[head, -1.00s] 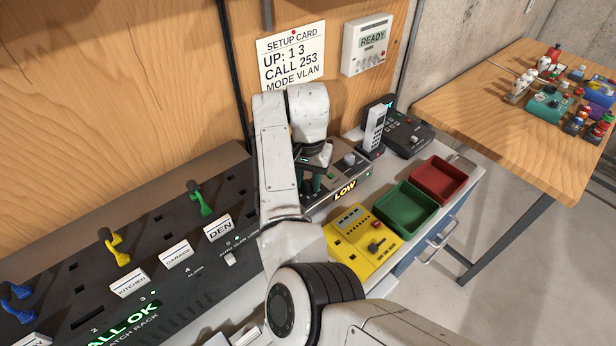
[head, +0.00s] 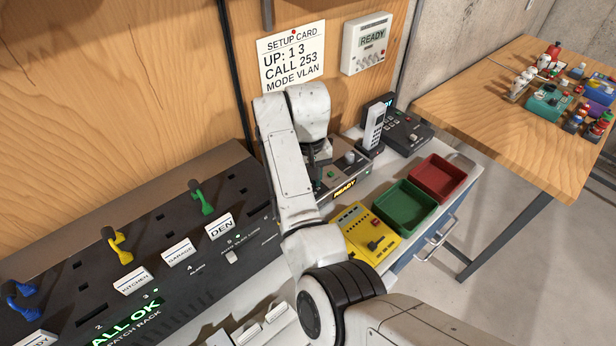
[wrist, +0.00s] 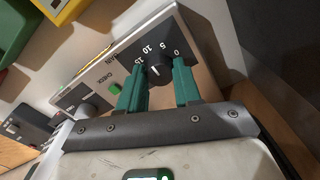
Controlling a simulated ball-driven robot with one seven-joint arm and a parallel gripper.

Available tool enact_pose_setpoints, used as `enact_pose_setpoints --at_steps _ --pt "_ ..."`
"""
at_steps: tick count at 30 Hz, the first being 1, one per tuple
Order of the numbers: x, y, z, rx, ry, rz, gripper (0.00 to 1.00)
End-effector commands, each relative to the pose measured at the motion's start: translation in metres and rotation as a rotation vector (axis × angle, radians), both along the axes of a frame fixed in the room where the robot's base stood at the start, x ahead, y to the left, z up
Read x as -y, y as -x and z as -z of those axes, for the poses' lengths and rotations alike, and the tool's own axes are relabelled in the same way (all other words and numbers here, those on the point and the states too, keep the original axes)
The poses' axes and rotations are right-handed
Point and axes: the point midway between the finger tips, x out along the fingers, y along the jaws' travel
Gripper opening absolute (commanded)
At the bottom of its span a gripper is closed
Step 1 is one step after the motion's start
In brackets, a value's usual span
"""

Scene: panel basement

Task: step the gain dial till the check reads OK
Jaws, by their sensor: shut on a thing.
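The gain dial (wrist: 158,73) is a black knob with a 0, 5, 10, 15 scale around its far side in the wrist view. My gripper (wrist: 160,66) has its green fingers on either side of the dial and is shut on it. The exact setting of its pointer is hard to read. A green CHECK button (wrist: 115,88) sits to the left of the fingers.
A second knob (wrist: 87,110) is on the same unit. A yellow box (head: 362,232) with a lever, a green bin (head: 405,208) and a red bin (head: 440,178) stand nearby. A handset (head: 374,127) is behind. The patch rack (head: 150,235) is at left.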

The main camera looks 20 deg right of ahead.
Motion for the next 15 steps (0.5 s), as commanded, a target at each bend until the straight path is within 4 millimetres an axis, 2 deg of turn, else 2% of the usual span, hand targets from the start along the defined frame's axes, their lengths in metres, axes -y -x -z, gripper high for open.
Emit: enact_pose_setpoints --at_steps 14,15 --pt "-0.0002 -0.0013 -0.0015 0.006 0.001 -0.013 0.03" --pt "-0.0001 -0.0013 -0.0015 0.006 0.001 -0.013 0.37"
